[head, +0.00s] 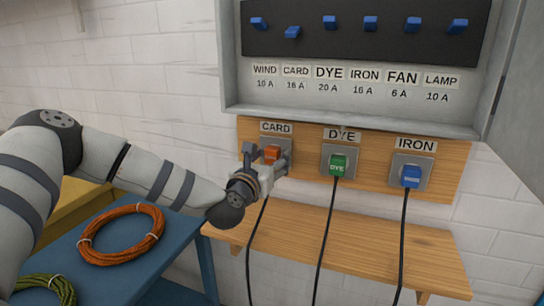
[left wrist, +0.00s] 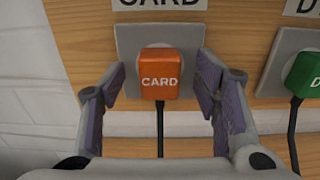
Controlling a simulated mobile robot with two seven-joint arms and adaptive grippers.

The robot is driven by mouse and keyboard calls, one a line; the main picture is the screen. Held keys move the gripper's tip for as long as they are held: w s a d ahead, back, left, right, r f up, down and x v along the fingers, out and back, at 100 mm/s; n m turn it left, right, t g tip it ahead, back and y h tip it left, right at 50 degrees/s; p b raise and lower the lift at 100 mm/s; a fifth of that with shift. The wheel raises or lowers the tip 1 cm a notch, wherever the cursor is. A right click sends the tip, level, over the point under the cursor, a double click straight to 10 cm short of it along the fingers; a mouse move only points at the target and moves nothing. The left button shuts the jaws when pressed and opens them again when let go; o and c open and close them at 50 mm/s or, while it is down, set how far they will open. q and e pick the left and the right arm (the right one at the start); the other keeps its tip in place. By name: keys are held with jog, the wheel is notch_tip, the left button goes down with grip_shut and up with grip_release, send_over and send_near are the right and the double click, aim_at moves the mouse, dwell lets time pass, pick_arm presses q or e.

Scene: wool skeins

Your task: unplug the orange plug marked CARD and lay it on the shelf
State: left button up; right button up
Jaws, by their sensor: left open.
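The orange plug marked CARD (head: 272,154) sits in its socket under the CARD label on the wooden board. It also shows in the left wrist view (left wrist: 159,74), with its black cord hanging down. My left gripper (head: 268,161) is at the plug. In the left wrist view its two fingers (left wrist: 160,85) stand open, one on each side of the plug, with a gap on both sides. The wooden shelf (head: 340,240) is below the sockets, and its top looks bare apart from the cords passing in front. My right gripper is not in view.
A green DYE plug (head: 337,165) and a blue IRON plug (head: 411,176) sit in sockets to the right, their cords hanging down. A grey switch panel (head: 350,112) is above. A blue table (head: 165,240) with an orange skein (head: 121,234) stands at the left.

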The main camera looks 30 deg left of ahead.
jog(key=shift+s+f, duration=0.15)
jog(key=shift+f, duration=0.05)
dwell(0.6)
pick_arm(q)
jog(key=shift+c, duration=0.3)
grip_shut()
jog(key=p+v, duration=0.1)
jog(key=v, duration=0.5)
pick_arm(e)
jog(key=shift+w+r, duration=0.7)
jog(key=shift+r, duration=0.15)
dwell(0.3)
